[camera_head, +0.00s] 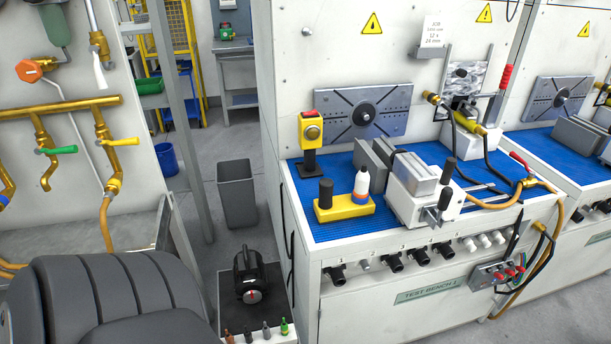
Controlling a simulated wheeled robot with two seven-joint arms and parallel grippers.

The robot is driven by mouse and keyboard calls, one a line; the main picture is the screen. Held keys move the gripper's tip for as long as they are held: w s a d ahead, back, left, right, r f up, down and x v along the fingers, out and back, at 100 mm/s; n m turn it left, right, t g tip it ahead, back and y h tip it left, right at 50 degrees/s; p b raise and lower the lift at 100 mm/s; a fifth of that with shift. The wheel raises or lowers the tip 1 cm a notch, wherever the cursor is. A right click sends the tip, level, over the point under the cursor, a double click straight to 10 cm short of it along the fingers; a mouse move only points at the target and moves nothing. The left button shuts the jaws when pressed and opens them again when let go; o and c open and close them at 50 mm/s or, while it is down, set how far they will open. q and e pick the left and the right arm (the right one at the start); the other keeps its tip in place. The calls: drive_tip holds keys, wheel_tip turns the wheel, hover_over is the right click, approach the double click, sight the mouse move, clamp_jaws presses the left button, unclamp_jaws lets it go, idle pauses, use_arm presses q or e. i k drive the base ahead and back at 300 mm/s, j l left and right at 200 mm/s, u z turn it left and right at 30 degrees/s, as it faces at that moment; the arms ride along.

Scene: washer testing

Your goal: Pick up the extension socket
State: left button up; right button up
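I cannot tell for certain which thing is the extension socket. Neither of my grippers is in view.
The test bench (390,309) carries a vise-like fixture (421,189), a yellow button box (311,130) and a slotted plate (363,112). A black device (249,275) sits left of the bench. A grey bin (238,193) stands behind it. A ribbed dark form fills the lower left.

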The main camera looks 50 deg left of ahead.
sight(327, 208)
drive_tip(key=u, duration=1.15)
drive_tip(key=i+l+u, duration=0.4)
drive_tip(key=l, duration=0.25)
drive_tip(key=i+l+u, duration=0.25)
drive_tip(key=l+u, duration=0.2)
drive_tip(key=l, duration=0.3)
drive_tip(key=k+j, duration=0.2)
drive_tip(key=k, duration=0.2)
drive_tip(key=i+l, duration=0.2)
drive_tip(key=i, duration=0.25)
